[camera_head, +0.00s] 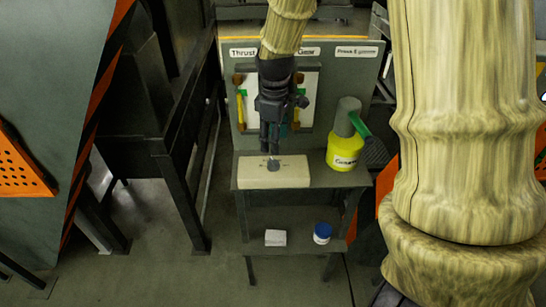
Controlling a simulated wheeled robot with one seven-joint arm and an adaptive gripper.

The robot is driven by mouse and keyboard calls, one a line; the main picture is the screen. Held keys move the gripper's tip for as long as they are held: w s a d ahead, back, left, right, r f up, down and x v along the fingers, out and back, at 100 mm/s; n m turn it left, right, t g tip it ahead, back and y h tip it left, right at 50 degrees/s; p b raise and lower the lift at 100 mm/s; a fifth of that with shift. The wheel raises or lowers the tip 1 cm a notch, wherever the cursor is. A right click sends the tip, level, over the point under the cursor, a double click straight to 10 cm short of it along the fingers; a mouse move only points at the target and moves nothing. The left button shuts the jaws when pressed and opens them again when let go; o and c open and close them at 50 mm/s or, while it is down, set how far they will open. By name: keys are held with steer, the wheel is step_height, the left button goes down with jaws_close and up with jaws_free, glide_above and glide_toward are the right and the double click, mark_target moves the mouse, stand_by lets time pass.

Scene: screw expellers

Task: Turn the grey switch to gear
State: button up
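The grey switch (273,165) is a small dark grey knob on top of a cream-coloured box (290,178). The box sits at the front left of a small grey table. Small dark markings surround the knob, too small to read. My gripper (272,150) points down just above and behind the knob. Its dark fingers look close together, and I cannot tell whether they touch the knob or how far apart they are. A panel behind bears labels, one reading "Thrust" (241,52) and one partly hidden by my arm.
A yellow container (344,150) with a grey top and a green part stands right of the box. A white block (275,238) and a blue-lidded jar (322,233) are on the lower shelf.

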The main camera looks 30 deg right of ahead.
mark_target(273, 160)
steer(key=f, duration=0.3)
steer(key=f+p, duration=0.1)
steer(key=shift+w+f, duration=0.2)
steer(key=shift+w, duration=0.05)
steer(key=shift+f+p, duration=0.5)
steer(key=shift+f, duration=1.85)
steer(key=c, duration=1.1)
